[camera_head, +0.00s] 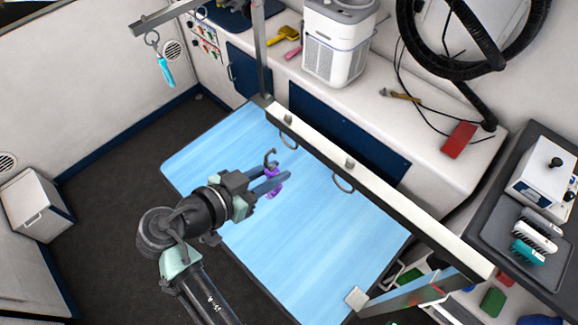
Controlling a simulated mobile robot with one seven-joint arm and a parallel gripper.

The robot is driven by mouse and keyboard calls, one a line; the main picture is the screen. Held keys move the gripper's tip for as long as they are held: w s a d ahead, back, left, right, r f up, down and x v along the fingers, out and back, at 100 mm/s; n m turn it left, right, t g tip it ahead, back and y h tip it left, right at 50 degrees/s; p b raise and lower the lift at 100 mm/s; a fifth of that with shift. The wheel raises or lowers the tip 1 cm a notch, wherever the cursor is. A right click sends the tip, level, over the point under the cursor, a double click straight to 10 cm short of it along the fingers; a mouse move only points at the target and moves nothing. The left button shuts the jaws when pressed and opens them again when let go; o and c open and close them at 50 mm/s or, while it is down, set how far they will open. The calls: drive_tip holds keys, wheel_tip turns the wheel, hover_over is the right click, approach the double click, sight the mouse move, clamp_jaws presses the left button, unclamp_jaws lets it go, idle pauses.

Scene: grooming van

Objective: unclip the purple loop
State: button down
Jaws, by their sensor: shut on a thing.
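The purple loop (272,189) shows in the head view over the blue table, partly hidden by my gripper's fingers. My gripper (272,182) is shut on it. A dark metal clip (271,158) stands up just above the fingers, at the loop's upper end. The overhead bar (385,205) carries a ring (288,140) up and to the right of the clip. In the picture, the clip and this ring look apart. A second ring (343,184) on the bar hangs empty.
The blue grooming table (330,245) is bare below my gripper. A teal loop (165,71) hangs from another arm at the upper left. A white canister (338,45) stands on the back counter. A dark tray (495,220) with brushes is at the right.

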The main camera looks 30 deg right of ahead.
drive_tip(key=shift+a, duration=0.15)
drive_tip(key=shift+f+v, duration=0.15)
drive_tip(key=shift+v, duration=0.85)
drive_tip(key=shift+f+v, duration=0.15)
drive_tip(key=shift+v, duration=0.9)
drive_tip(key=shift+s+f, duration=0.1)
